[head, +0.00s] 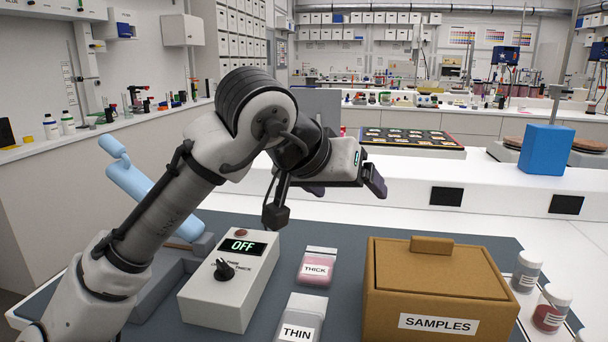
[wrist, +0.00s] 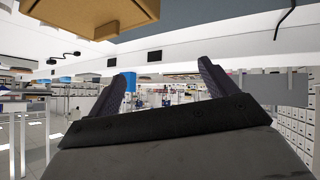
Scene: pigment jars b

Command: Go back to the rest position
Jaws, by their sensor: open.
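My gripper (head: 345,183) is raised in the air above the back of the dark mat (head: 345,239), with its fingers pointing to the right and away. In the wrist view my gripper (wrist: 163,70) shows two dark fingers spread wide, with nothing between them. It is open and empty. The arm is bent, with its elbow high at the centre left of the head view. Part of the far finger is hidden behind the wrist in the head view.
A blue container (head: 546,149) stands on the white ledge behind.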

